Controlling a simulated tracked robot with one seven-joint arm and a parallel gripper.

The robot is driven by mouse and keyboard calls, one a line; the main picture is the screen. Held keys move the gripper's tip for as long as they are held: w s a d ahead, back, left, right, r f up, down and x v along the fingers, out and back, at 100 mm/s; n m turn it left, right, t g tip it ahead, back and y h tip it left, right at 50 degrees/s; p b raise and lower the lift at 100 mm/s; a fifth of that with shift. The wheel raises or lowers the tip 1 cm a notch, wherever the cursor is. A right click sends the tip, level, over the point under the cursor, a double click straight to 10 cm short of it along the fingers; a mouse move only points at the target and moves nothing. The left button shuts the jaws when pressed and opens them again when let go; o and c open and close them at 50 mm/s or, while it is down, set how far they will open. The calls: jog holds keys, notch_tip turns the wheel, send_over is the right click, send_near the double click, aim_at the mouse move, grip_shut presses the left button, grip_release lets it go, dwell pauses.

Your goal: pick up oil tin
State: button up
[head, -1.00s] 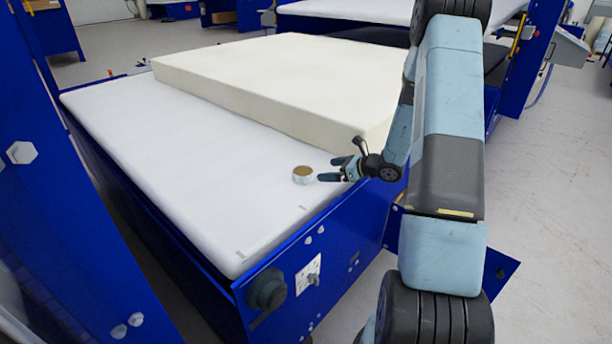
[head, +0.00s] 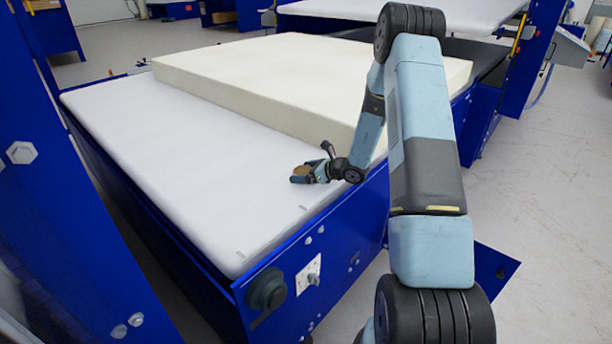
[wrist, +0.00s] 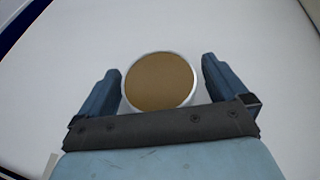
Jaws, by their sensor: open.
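The oil tin is a small round tin with a white rim and a brown top (wrist: 160,80). It stands on the white press bed. In the wrist view it lies between the two blue fingers of my gripper (wrist: 161,88), with a gap on each side. In the head view my gripper (head: 308,172) is low over the bed, with its fingers around the tin (head: 303,170), which is partly hidden by them. My gripper is open, and the tin's lower side is hidden by the gripper's dark palm bar in the wrist view.
A thick cream foam slab (head: 290,80) lies on the bed behind the tin. The white bed surface (head: 180,150) left of the tin is clear. A blue frame with a switch plate (head: 308,281) runs along the bed's front. A blue upright (head: 60,200) stands at the left.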

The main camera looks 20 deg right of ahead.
jog(key=shift+w+a+f, duration=0.1)
jog(key=shift+w+a, duration=0.05)
jog(key=shift+w, duration=0.05)
jog(key=c, duration=1.2)
